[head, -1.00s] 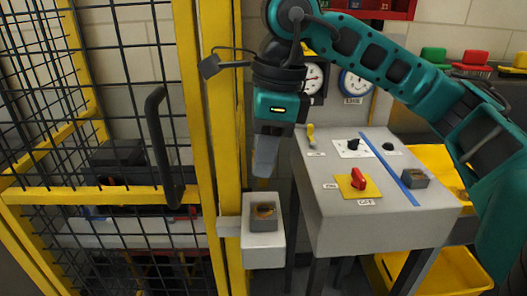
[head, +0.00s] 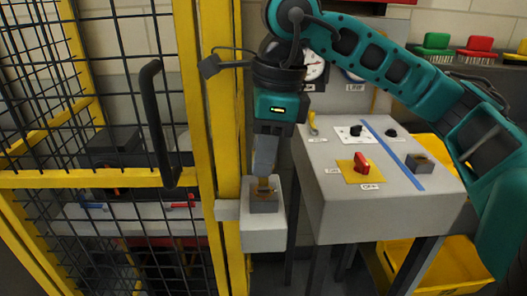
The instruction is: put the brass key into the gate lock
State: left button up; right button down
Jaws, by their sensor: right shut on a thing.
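The gate lock (head: 264,205) is a small dark grey block on a pale box (head: 264,238) fixed beside the yellow gate post. My right gripper (head: 264,170) points straight down over the lock, with its fingertips just above the block. It is shut on a small brass piece, the brass key (head: 263,185), which shows between the fingertips and the top of the lock. The fingers cover most of the key, and I cannot tell how far it sits in the lock. My left gripper is not in view.
The mesh gate with its black handle (head: 158,125) stands at the left. A grey console (head: 335,205) with a red switch (head: 361,163) on a yellow plate stands close at the right. A yellow bin (head: 450,270) is below it. My right arm crosses above the console.

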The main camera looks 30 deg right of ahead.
pick_arm(q)
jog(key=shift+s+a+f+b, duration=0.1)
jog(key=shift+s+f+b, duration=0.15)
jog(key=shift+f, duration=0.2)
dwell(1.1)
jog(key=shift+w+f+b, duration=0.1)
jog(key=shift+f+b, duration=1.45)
jog(key=shift+b, duration=0.05)
pick_arm(e)
jog(key=shift+f, duration=1.8)
jog(key=c, duration=1)
grip_release()
jog(key=shift+o, duration=0.2)
jog(key=shift+r, duration=0.75)
pick_arm(q)
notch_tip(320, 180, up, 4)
jog(key=p, duration=0.4)
pick_arm(e)
notch_tip(320, 180, up, 11)
jog(key=s+d, duration=0.1)
jog(key=shift+d+r, duration=0.2)
jog(key=shift+d, duration=0.15)
